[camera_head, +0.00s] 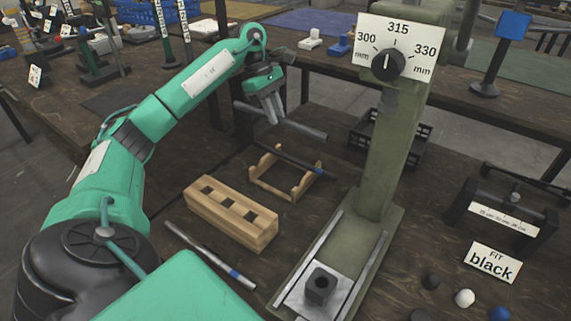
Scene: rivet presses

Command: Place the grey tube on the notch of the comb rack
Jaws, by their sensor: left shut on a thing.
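My left gripper (271,119) is shut on the grey tube (303,130), which it holds roughly level and slanting down to the right. The tube is in the air behind the wooden comb rack (266,186), apart from it. The comb rack is a low wooden frame with upright notched ends, standing on the dark table. A thin dark rod (290,159) lies across its far side. The notches are small and hard to make out. My right gripper is out of view.
A wooden block (262,241) with square holes stands in front of the rack. A blue-banded rod (205,252) lies nearer. A green press (385,165) with a dial stands right of the rack, a black crate (412,153) behind it. A "FIT black" sign (492,263) stands right.

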